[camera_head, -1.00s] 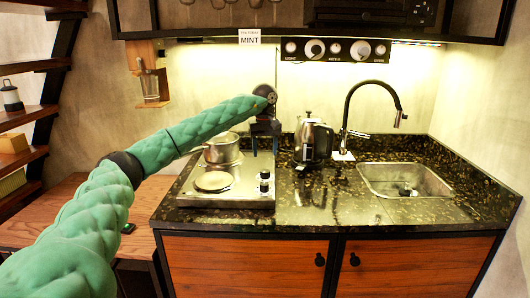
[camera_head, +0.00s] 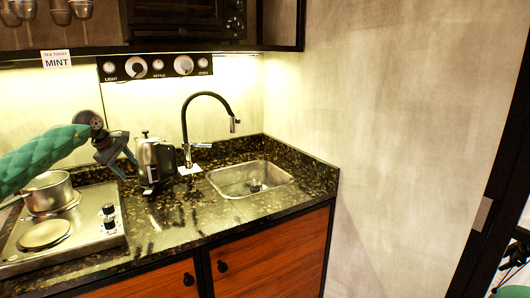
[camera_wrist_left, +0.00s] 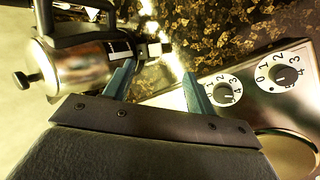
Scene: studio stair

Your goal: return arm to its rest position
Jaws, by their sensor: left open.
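My left arm comes in from the left in its green quilted sleeve. My left gripper (camera_head: 127,164) is open above the counter, between the stove and the kettle as seen in the head view. In the left wrist view its two blue fingers (camera_wrist_left: 158,80) stand apart with nothing held between them. The steel kettle (camera_head: 158,162) stands upright on the counter just right of the gripper; it also shows at the left of the wrist view (camera_wrist_left: 75,75). I do not see my right gripper.
A pot (camera_head: 47,195) sits on the steel stove (camera_head: 85,232), whose knobs are near the gripper. A black tap (camera_head: 187,120) and sink (camera_head: 265,172) lie right of the kettle. Dark granite counter (camera_head: 185,222) is bare in front. A plain wall (camera_head: 385,130) stands at right.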

